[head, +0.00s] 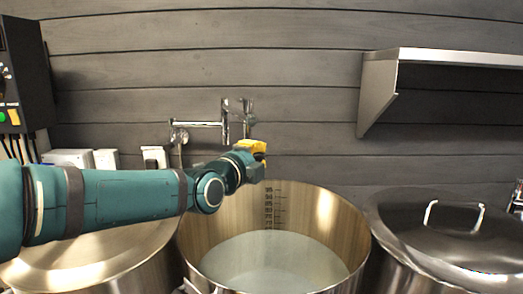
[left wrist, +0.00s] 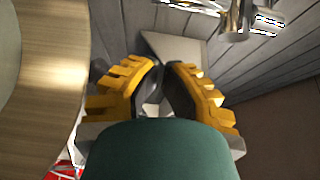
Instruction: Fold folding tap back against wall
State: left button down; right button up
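The chrome folding tap (head: 208,124) is mounted on the grey plank wall behind the open kettle. Its jointed arm runs sideways along the wall, with upright pipes at its right end. My left gripper (head: 256,153), with yellow fingers, is in front of and below the tap's right end, over the back left rim of the kettle. In the left wrist view, the gripper's fingertips (left wrist: 163,68) nearly meet, with nothing seen between them. Part of the chrome tap (left wrist: 237,18) shows beyond them at the upper right, apart from the fingers. My right gripper is out of view.
The open steel kettle (head: 328,211) holds pale liquid. Lidded kettles stand on both sides, the right lid (head: 450,232) with a raised handle. A steel shelf (head: 455,58) juts from the wall at right. A dark control box (head: 24,75) hangs at left.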

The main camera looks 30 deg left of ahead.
pick_arm(q)
jog(key=w+a, duration=0.2)
jog(key=w, duration=0.4)
jog(key=shift+w+a, duration=0.2)
jog(key=shift+a, duration=0.2)
jog(key=shift+s, duration=0.1)
dwell(0.4)
